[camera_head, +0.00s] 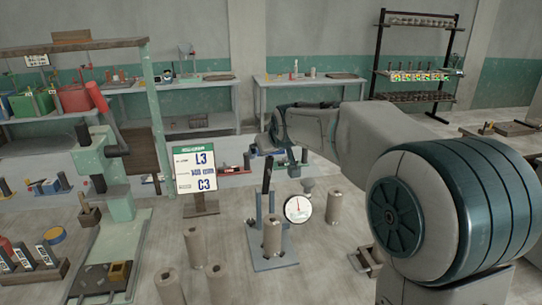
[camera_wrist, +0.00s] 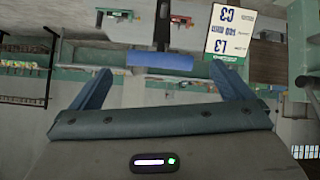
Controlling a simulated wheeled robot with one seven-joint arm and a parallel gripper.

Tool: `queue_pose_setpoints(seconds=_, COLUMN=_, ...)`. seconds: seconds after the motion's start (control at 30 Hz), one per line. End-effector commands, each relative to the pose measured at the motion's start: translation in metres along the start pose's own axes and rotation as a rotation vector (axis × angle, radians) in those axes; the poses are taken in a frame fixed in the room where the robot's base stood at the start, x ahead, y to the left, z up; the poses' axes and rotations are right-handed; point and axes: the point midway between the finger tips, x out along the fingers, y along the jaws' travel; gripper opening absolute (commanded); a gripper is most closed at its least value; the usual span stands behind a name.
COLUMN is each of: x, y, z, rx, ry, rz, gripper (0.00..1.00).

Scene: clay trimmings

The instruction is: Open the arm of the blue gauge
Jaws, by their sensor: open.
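The blue gauge (camera_head: 277,263) stands on the table in the head view, with a blue-grey base and uprights. A black handle (camera_head: 267,175) rises from its top, and a round white dial (camera_head: 298,209) is at its right side. A clay cylinder (camera_head: 272,236) stands at its front and hides part of it. My gripper (camera_head: 284,152) is open and empty, above and behind the gauge in the picture. In the wrist view its two blue fingers (camera_wrist: 163,71) are spread apart. A blue bar (camera_wrist: 160,62) shows beyond them; I cannot tell whether it belongs to the gauge.
A sign board (camera_head: 195,170) stands left of the gauge. Clay cylinders stand nearby, one to the right (camera_head: 333,207) and others in front (camera_head: 217,284). A green press-like stand (camera_head: 112,190) is at the left. Bare table shows between the stand and the gauge.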

Motion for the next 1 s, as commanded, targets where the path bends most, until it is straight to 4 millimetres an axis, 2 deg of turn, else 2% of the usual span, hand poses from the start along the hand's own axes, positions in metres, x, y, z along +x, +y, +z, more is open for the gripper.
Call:
queue_pose_setpoints(seconds=0.1, x=-0.020, y=0.001, z=0.001, rx=0.002, ry=0.003, rz=0.002, gripper=1.00)
queue_pose_setpoints(seconds=0.3, x=-0.042, y=0.000, z=0.001, rx=0.002, ry=-0.001, rz=0.000, gripper=1.00)
queue_pose_setpoints(seconds=0.77, x=-0.049, y=0.000, z=0.001, rx=0.002, ry=-0.004, rz=0.000, gripper=1.00)
queue_pose_setpoints(seconds=0.87, x=-0.056, y=0.001, z=0.013, rx=0.010, ry=-0.027, rz=0.005, gripper=1.00)
queue_pose_setpoints(seconds=0.97, x=-0.074, y=0.004, z=0.045, rx=0.033, ry=-0.087, rz=0.016, gripper=1.00)
queue_pose_setpoints(seconds=1.0, x=-0.083, y=0.004, z=0.063, rx=0.047, ry=-0.120, rz=0.021, gripper=1.00)
